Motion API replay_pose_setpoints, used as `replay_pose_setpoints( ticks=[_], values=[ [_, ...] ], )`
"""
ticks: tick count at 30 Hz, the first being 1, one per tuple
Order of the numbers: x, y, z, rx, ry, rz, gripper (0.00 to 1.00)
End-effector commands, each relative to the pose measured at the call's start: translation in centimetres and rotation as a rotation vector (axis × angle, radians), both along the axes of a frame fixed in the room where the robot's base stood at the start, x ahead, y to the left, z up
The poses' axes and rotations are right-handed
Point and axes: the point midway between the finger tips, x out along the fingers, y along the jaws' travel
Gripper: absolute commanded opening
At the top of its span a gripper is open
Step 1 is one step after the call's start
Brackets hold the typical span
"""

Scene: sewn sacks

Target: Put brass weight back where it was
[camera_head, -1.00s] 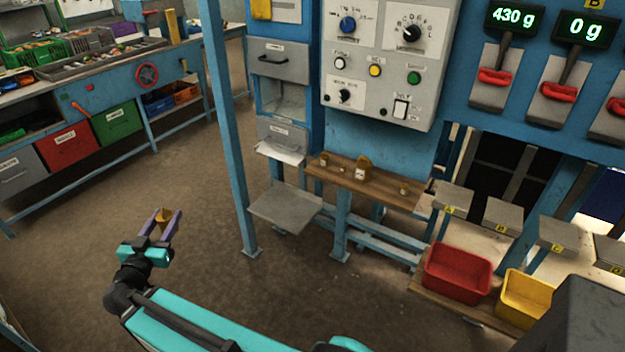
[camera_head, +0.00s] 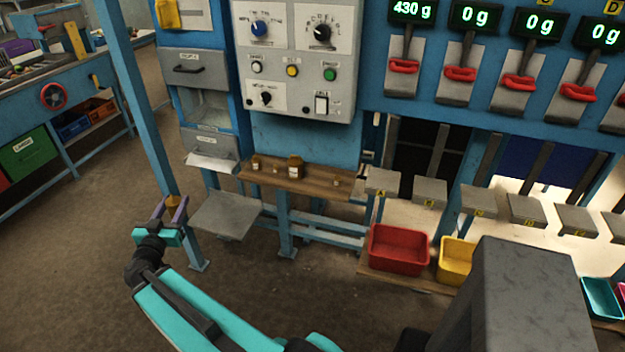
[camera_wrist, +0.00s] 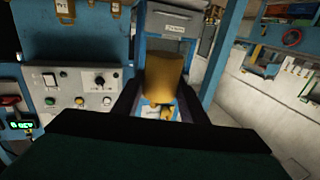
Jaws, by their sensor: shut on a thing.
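My gripper (camera_head: 172,208) is shut on a brass weight (camera_head: 173,201) and holds it up in the air, left of the wooden shelf and just in front of a blue post. In the wrist view the brass weight (camera_wrist: 165,75) sits between the two dark fingers. The wooden shelf (camera_head: 318,184) under the control panel bears a few other brass weights: a large one (camera_head: 295,168), a smaller one (camera_head: 256,162) and small ones beside them. Bare wood shows between them.
A grey metal plate (camera_head: 226,215) sits low, left of the shelf. A blue post (camera_head: 140,115) stands near my gripper. A red bin (camera_head: 398,247) and a yellow bin (camera_head: 455,262) stand at right below several grey scale pans. One display (camera_head: 412,9) reads 430 g.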

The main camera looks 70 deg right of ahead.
Motion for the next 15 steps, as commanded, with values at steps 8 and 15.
replay_pose_setpoints(
  ticks=[8, 15],
  values=[
    [-3.8, -5.9, 0.1, -0.005, 0.000, -0.057, 0.00],
    [-7.4, -10.5, -0.3, -0.004, 0.001, -0.103, 0.00]
  ],
)
